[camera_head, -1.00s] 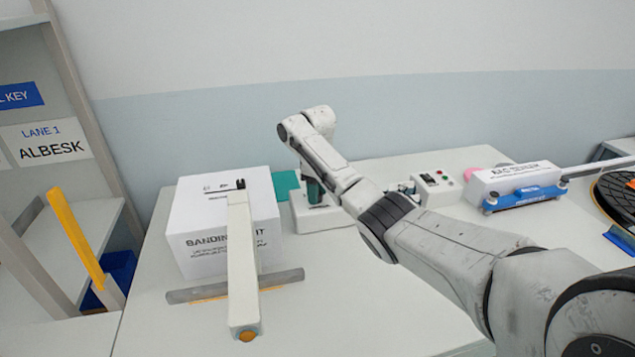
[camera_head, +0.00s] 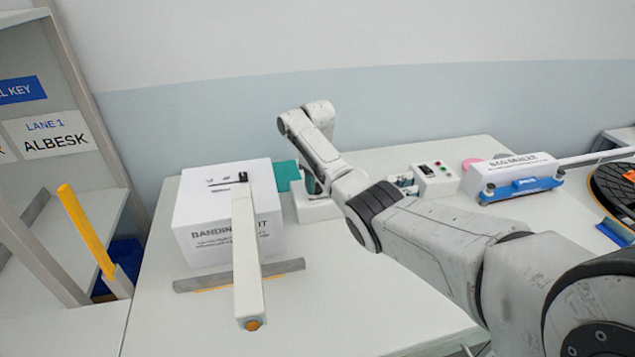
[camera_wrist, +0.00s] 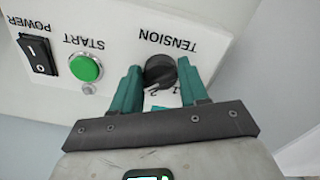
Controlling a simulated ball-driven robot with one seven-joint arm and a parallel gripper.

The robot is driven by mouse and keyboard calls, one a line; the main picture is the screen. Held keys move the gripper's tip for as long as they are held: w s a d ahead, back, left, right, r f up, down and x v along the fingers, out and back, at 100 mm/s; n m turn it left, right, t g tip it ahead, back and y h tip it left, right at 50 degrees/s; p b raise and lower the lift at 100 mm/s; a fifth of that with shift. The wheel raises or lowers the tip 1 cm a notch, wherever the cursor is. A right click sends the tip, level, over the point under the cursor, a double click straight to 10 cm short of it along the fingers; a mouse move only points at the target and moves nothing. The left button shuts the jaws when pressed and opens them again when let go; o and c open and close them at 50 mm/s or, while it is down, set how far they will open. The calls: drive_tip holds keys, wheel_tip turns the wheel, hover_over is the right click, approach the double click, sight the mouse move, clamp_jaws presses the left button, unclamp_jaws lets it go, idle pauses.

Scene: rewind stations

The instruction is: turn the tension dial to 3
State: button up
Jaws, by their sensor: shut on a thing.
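The black tension dial (camera_wrist: 160,72) is on a white panel, under the upside-down word TENSION in the wrist view. The numbers 1 and 2 show near its edge, partly covered. My gripper (camera_wrist: 163,84) is shut on the dial, with one teal finger on each side of it. In the head view my arm hides the dial, and my gripper's teal part (camera_head: 312,183) shows only partly.
The panel also has a green START button (camera_wrist: 86,68) and a black POWER switch (camera_wrist: 38,55). The banding unit (camera_head: 215,250) with its long white arm stands at left. A control box (camera_head: 436,180) and a bag sealer (camera_head: 515,175) stand at right.

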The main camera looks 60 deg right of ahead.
sight(317, 184)
drive_tip(key=o, duration=1)
wheel_tip(317, 184, up, 11)
drive_tip(key=shift+f, duration=0.1)
idle(0.5)
